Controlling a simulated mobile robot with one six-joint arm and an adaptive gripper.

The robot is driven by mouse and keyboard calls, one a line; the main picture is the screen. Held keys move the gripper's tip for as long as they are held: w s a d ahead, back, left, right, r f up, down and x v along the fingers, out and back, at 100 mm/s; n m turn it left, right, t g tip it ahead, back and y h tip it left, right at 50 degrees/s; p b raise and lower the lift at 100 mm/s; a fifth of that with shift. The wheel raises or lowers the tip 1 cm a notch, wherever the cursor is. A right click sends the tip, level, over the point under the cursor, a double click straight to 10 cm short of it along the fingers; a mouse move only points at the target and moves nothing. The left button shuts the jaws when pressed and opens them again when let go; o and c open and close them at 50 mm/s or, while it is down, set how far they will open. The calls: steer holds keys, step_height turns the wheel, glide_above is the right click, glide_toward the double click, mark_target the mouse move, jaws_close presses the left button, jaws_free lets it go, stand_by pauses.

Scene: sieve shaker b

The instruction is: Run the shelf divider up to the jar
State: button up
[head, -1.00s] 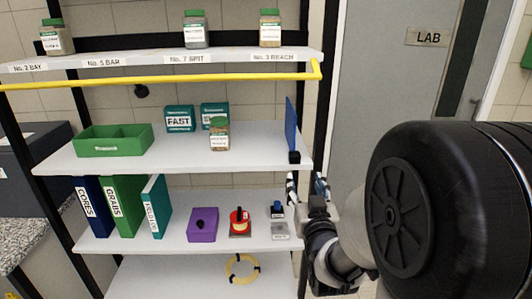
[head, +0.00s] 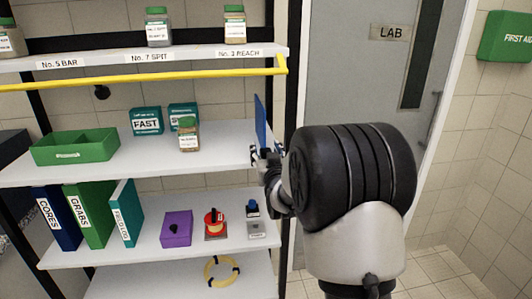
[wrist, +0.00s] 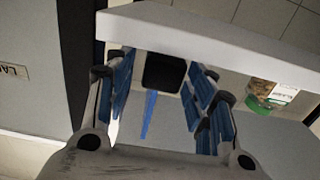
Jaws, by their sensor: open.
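The shelf divider, a thin blue upright panel (head: 260,120) with a black base, stands at the right end of the middle shelf. In the wrist view its black base (wrist: 163,72) and blue panel lie between my fingers, with a gap on either side. My gripper (head: 266,154) is open at the shelf's right front corner, level with the divider's base; the wrist view shows its blue-padded fingers (wrist: 162,76) apart. The jar (head: 189,138), with a green lid and tan contents, stands left of the divider on the same shelf. The jar also shows in the wrist view (wrist: 268,94).
Two teal boxes, one marked FAST (head: 147,121), stand behind and left of the jar. A green bin (head: 75,147) sits further left. A yellow rail (head: 150,80) runs above. Shelf surface between jar and divider is clear.

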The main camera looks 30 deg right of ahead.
steer(key=shift+w, duration=0.1)
steer(key=shift+c, duration=0.5)
jaws_close()
